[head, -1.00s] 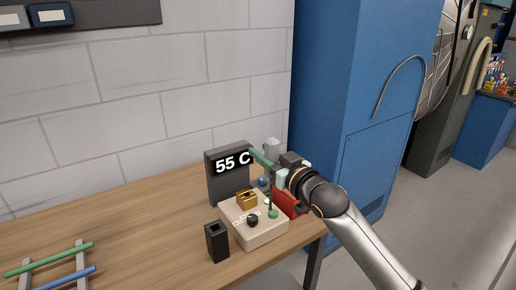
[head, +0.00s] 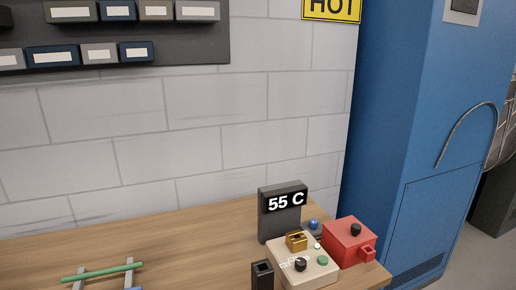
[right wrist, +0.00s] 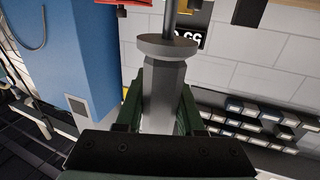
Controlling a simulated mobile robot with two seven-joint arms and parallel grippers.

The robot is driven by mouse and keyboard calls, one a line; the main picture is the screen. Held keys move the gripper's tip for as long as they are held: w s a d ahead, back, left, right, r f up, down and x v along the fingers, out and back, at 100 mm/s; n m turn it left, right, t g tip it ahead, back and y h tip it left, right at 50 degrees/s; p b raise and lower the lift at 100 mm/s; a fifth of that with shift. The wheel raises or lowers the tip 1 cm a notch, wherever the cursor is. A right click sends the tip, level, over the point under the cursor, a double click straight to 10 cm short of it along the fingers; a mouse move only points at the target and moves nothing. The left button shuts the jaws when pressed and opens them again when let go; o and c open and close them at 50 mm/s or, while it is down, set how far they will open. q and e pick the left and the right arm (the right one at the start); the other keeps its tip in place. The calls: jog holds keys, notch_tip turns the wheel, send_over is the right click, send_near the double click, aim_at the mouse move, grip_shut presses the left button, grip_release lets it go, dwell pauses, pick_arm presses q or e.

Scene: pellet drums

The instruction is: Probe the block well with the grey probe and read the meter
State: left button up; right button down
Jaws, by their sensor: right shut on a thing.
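In the head view the dark meter (head: 280,226) stands upright on the bench and its display reads "55 C". In front of it is a cream box with the brass block (head: 297,241), which has a dark well in its top; no probe shows in it there. My right gripper (right wrist: 162,100) is shut on the grey probe (right wrist: 162,85) in the right wrist view. The probe's wide collar is beyond the fingers, and its thin shaft runs out of the top edge, so its tip is hidden. My left gripper is not in view.
A red box (head: 349,243) with a black knob stands right of the cream box (head: 308,272). A black open-topped holder (head: 262,275) stands at its left. Green and blue rods lie at lower left. A blue cabinet (head: 400,150) rises at right. The bench left of the meter is clear.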

jog(key=shift+s+d+r+h, duration=0.15)
jog(key=shift+s+d, duration=0.1)
jog(key=shift+s, duration=0.35)
jog(key=shift+s+d+h, duration=0.15)
jog(key=shift+s+d, duration=0.05)
jog(key=shift+s, duration=0.35)
